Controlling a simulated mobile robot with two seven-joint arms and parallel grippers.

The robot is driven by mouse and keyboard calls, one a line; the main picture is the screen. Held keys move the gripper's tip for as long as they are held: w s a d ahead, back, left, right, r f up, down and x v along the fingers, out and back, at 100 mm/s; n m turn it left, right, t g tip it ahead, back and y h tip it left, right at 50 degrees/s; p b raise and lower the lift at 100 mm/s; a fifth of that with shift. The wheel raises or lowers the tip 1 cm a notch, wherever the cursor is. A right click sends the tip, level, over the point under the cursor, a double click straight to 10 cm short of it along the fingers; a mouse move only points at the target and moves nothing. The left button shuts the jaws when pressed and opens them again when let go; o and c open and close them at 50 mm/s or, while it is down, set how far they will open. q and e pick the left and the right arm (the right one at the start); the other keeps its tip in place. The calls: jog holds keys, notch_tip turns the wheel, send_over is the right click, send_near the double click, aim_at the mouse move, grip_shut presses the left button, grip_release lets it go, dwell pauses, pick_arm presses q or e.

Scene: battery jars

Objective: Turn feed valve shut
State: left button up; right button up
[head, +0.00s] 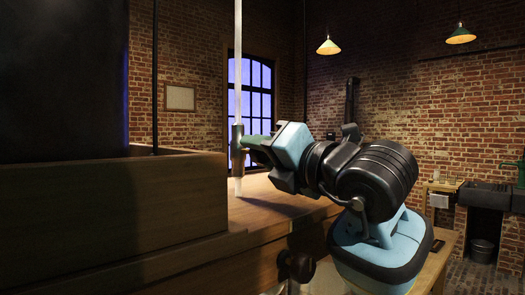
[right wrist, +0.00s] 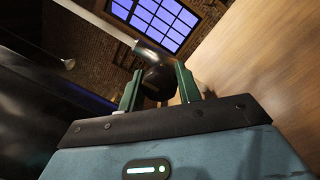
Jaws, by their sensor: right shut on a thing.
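The feed valve (head: 237,146) is a dark fitting on an upright pale pipe (head: 238,70), above the wooden bench top. In the right wrist view the valve's dark body (right wrist: 150,52) lies just past the fingertips. My right gripper (head: 254,143) reaches in from the right at the valve's height. Its green fingers (right wrist: 159,88) are shut on the valve's dark handle (right wrist: 157,80), one on each side. The handle is mostly hidden by the gripper in the head view, so I cannot tell its turn angle there. My left gripper is not in view.
A wooden box-like ledge (head: 110,215) with a large dark vessel (head: 65,80) above it fills the left. The bench top (head: 270,203) around the pipe's foot is bare. A sink (head: 485,195) and a bucket (head: 482,250) stand far off at the right.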

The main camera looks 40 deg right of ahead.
dwell(0.3)
jog(key=o, duration=1)
jog(key=shift+s, duration=0.45)
jog(key=s, duration=0.6)
jog(key=shift+d+f, duration=0.25)
jog(key=shift+f, duration=0.05)
jog(key=shift+s, duration=0.4)
